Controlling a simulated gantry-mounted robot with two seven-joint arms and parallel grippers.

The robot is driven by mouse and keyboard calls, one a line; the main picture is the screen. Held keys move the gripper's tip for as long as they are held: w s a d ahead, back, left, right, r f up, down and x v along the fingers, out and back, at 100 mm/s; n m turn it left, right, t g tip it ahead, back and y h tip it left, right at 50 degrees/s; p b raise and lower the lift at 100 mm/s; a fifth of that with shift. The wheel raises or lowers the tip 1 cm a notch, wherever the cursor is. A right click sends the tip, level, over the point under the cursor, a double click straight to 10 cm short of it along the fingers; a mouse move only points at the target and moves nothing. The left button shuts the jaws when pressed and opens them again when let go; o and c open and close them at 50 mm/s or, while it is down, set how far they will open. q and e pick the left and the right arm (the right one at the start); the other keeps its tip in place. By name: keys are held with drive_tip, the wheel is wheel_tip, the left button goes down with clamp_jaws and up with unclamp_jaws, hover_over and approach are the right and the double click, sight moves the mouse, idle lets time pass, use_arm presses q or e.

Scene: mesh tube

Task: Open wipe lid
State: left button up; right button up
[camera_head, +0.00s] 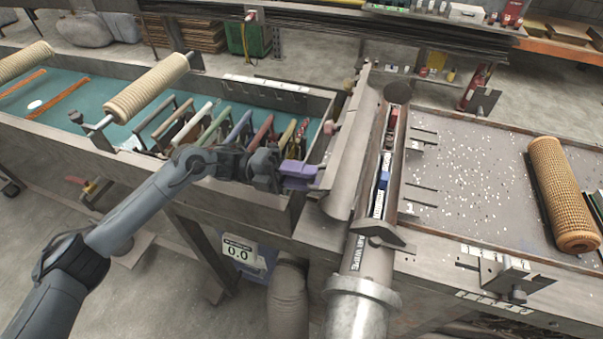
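The wipe (372,262) is a grey tube-like housing with "WIPE" lettering, running from front to back at the middle of the picture. Its long grey lid (350,145) is tilted up to the left, away from the channel. The channel (385,165) is uncovered, with red, white and blue parts showing inside. A small pinkish knob (328,127) shows at the lid's left edge. My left gripper (303,174), with purple fingertips, is just left of the lid's lower part. I cannot tell whether it touches the lid or how far its fingers are apart. My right gripper is out of view.
A teal-floored bin (72,102) at left holds several coloured-handled racks, and a beige roll (146,88) lies across it. A grey tray (470,165) with white specks and an orange mesh tube (563,195) is at right. Metal brackets (490,272) line the front edge.

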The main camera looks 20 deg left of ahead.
use_arm(q)
drive_tip(key=shift+o, duration=0.4)
drive_tip(key=shift+d, duration=0.1)
drive_tip(key=shift+r, duration=0.1)
drive_tip(key=shift+a, duration=0.25)
drive_tip(key=r, duration=0.1)
drive_tip(key=d+r, duration=0.1)
drive_tip(key=r, duration=0.1)
drive_tip(key=r+p, duration=0.1)
drive_tip(key=r, duration=0.1)
drive_tip(key=shift+s+d, duration=0.2)
drive_tip(key=shift+d, duration=0.05)
drive_tip(key=s+d+r+p, duration=0.1)
drive_tip(key=s+d+r, duration=0.2)
drive_tip(key=d+r, duration=0.3)
drive_tip(key=shift+s+d, duration=0.15)
drive_tip(key=shift+d, duration=1.75)
